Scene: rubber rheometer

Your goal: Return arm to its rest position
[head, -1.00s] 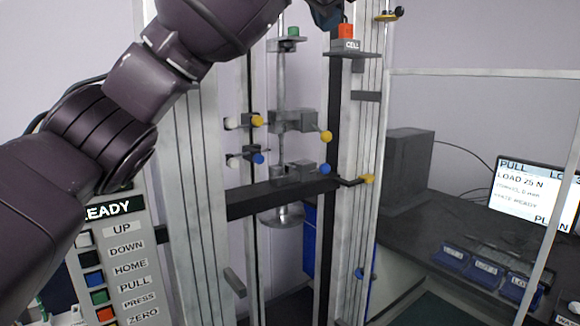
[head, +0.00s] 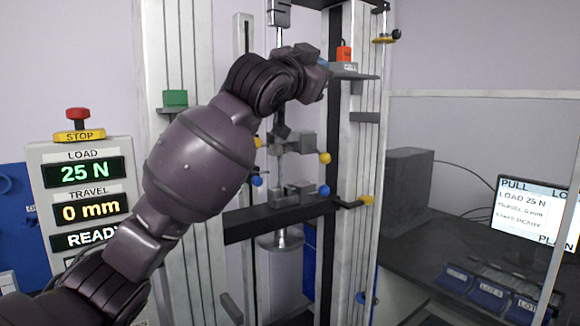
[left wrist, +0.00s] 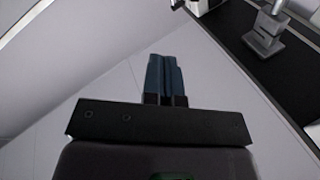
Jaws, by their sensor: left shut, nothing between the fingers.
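My left arm (head: 200,165) rises from the bottom left and crosses in front of the rheometer's left column. My left gripper (head: 323,64) is partly hidden by its own wrist, close in the picture to the orange-topped load cell (head: 344,58); I cannot tell the gap in depth. In the left wrist view the dark blue fingers (left wrist: 163,62) are together, with nothing between them. A grey metal clamp (left wrist: 264,38) shows apart from them at the upper right. My right gripper is in neither view.
The control panel (head: 40,165) with its red stop button (head: 77,114) stands left, reading 25 N and 0 mm. Clamps with blue and yellow knobs (head: 324,158) sit above the black crossbeam (head: 240,225). Right are a monitor (head: 530,212) and blue bins (head: 490,298).

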